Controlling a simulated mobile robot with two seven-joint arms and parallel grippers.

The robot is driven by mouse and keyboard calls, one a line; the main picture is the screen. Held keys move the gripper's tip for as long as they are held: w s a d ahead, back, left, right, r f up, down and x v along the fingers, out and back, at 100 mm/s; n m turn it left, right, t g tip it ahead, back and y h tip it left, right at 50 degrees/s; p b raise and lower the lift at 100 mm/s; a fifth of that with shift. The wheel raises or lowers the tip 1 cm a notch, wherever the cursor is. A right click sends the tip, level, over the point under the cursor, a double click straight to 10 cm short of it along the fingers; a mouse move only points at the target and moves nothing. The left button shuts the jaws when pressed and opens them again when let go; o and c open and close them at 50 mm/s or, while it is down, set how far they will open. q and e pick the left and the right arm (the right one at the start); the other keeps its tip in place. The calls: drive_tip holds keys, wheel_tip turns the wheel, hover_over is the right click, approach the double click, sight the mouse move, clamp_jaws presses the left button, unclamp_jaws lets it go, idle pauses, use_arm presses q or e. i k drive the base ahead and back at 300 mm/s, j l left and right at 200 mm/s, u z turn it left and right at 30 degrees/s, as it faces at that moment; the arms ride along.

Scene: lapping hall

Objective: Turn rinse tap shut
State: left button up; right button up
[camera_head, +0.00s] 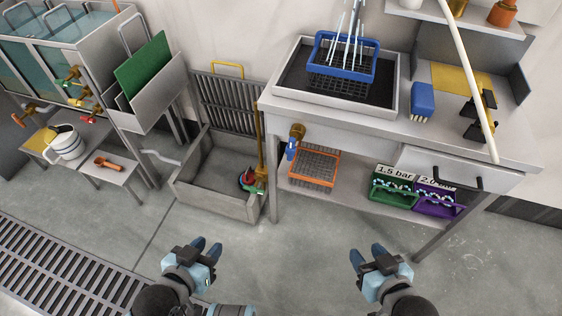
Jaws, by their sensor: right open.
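A brass tap with a blue lever (292,146) is on the front of the grey bench, below its top; its lever points down. Thin pale blue streaks, like water jets, come down from above into a blue wire basket (322,58), which stands in a dark-floored tray (391,110) on the bench. No label shows which tap is the rinse tap. My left gripper (206,246) is open and empty above the floor, below and left of the blue-lever tap. My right gripper (367,254) is open and empty, below and right of it.
Tanks at left carry several taps with coloured handles (72,76). A stone trough (215,200) with a brass pipe (258,140) stands left of the bench. An orange basket (314,168) and green (391,186) and purple (436,198) crates sit on the lower shelf. Floor in front is clear.

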sight(290, 149)
drive_tip(key=j, duration=1.1)
drive_tip(key=i+j, duration=0.1)
drive_tip(key=j, duration=0.7)
drive_tip(key=i+z, duration=0.05)
